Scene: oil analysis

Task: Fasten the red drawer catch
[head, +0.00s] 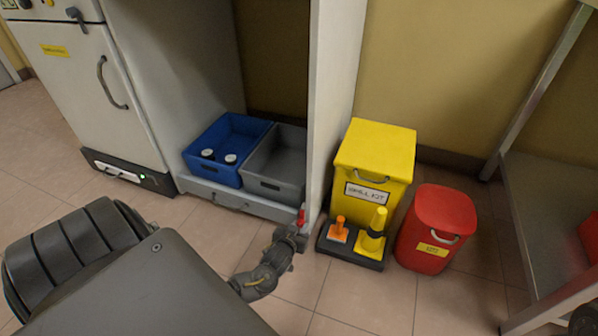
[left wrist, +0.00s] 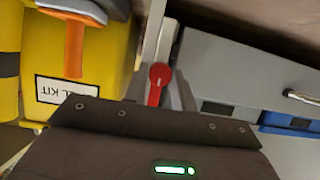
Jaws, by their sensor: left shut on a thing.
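The red drawer catch (head: 301,215) is a small lever at the front edge of the white upright panel, beside the right end of the low drawer (head: 214,193). My left gripper (head: 297,232) is at the catch, shut on it. In the left wrist view, which is upside down, the red catch (left wrist: 157,80) shows its round end and lever between the grey fingers (left wrist: 160,98). The lever looks roughly upright. The drawer front (left wrist: 235,65) is close beside the fingers and looks about level with the panel edge.
Right of the panel stand a yellow spill kit box (head: 378,150), a dark tray (head: 352,255) with orange and yellow items, and a red bin (head: 436,215). The floor in front is clear.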

